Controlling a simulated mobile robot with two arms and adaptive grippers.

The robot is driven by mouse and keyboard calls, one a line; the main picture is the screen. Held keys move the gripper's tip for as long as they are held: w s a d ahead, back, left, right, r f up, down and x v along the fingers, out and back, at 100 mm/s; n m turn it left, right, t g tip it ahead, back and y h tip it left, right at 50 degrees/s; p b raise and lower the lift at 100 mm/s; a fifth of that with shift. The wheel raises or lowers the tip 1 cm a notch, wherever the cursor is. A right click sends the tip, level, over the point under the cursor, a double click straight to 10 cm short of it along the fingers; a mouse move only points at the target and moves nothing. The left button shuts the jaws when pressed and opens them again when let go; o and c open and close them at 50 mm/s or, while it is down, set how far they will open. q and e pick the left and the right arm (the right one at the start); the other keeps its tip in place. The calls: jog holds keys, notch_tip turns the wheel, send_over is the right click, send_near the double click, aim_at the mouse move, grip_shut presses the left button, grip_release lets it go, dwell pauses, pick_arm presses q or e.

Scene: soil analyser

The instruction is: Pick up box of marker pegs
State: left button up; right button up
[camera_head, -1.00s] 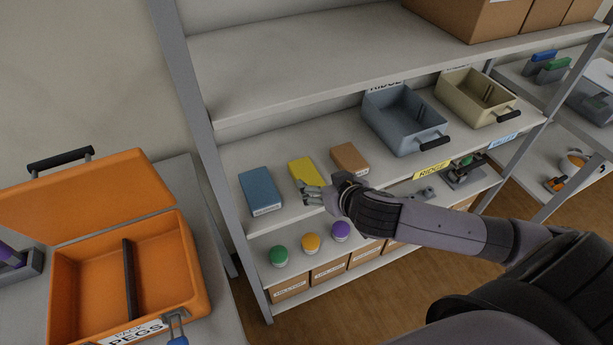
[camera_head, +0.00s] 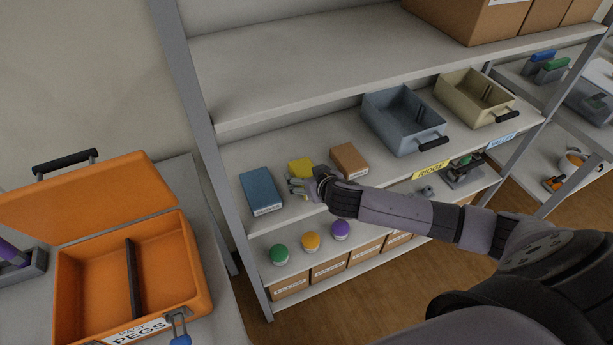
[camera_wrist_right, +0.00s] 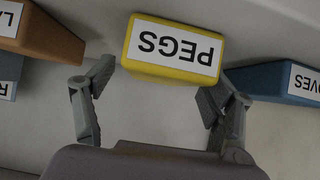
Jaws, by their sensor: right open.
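The yellow box (camera_head: 300,166) stands on the middle shelf between a blue box and a brown box. In the right wrist view the yellow box (camera_wrist_right: 172,50) shows a white label reading PEGS, upside down in that picture. My right gripper (camera_head: 302,188) is in front of the yellow box and hides its lower part in the head view. In the right wrist view its two fingers (camera_wrist_right: 152,92) are spread, one towards each side of the box, with nothing held between them. My left gripper is not in view.
A blue box (camera_head: 261,190) stands left and a brown box (camera_head: 349,160) right, both close by. A grey bin (camera_head: 404,120) and a beige bin (camera_head: 476,98) stand further right. Below are several round-topped jars (camera_head: 310,241). An open orange case (camera_head: 185,262) sits on the left table.

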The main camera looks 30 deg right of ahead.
jog(key=c, duration=1.3)
